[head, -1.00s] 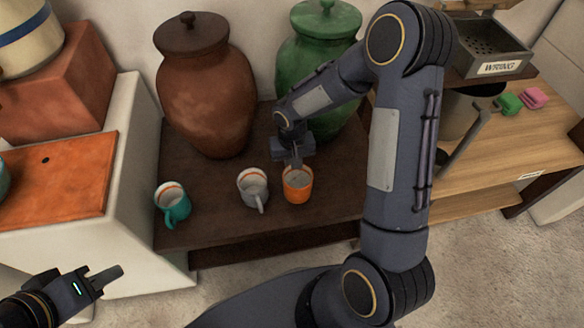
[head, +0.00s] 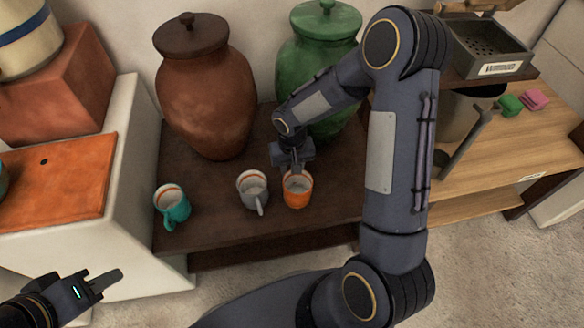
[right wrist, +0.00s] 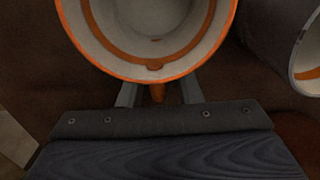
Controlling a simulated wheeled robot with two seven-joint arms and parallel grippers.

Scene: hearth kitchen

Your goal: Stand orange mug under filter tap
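The orange mug (head: 297,190) stands upright on the dark brown table, white inside with an orange band. In the right wrist view its open rim (right wrist: 150,75) fills the top, and its orange handle (right wrist: 157,93) points toward my gripper. My right gripper (right wrist: 158,95) has its fingers apart, one on each side of the handle, with gaps between. In the head view the right gripper (head: 296,167) is at the mug's far side. My left gripper (head: 104,281) is low at the left, away from the mugs; its finger gap is unclear. No filter tap is visible.
A grey mug (head: 252,190) stands close left of the orange one, and a teal mug (head: 172,205) farther left. A brown lidded jar (head: 205,90) and a green lidded jar (head: 318,40) stand behind. The table's front strip is bare.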

